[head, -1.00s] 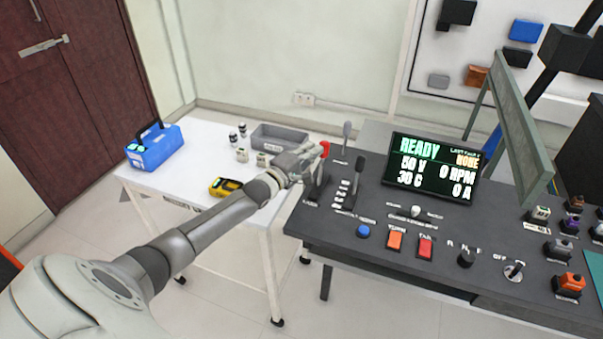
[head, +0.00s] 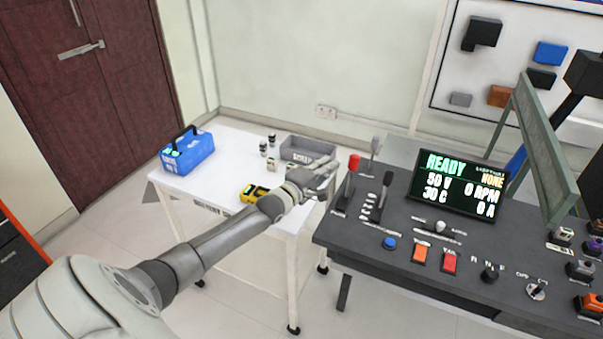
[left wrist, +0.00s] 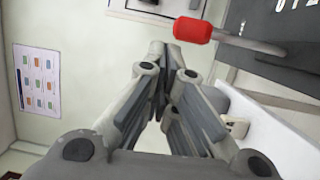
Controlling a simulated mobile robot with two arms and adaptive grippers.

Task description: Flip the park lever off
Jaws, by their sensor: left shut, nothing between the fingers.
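A lever with a red knob (head: 353,163) stands near the left edge of the dark console (head: 330,240). Its printed label is too small to read, so I cannot confirm that it is the park lever. My left gripper (head: 331,172) is shut and empty, just left of the red knob and apart from it. In the left wrist view the shut fingertips (left wrist: 165,47) are beside the red knob (left wrist: 193,30), with a gap between them. The lever's rod runs off to the right there. My right gripper is not in view.
A display (head: 459,186) reads READY. A white table (head: 215,185) left of the console holds a blue case (head: 187,153), a yellow meter (head: 253,193) and a grey bin (head: 308,149).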

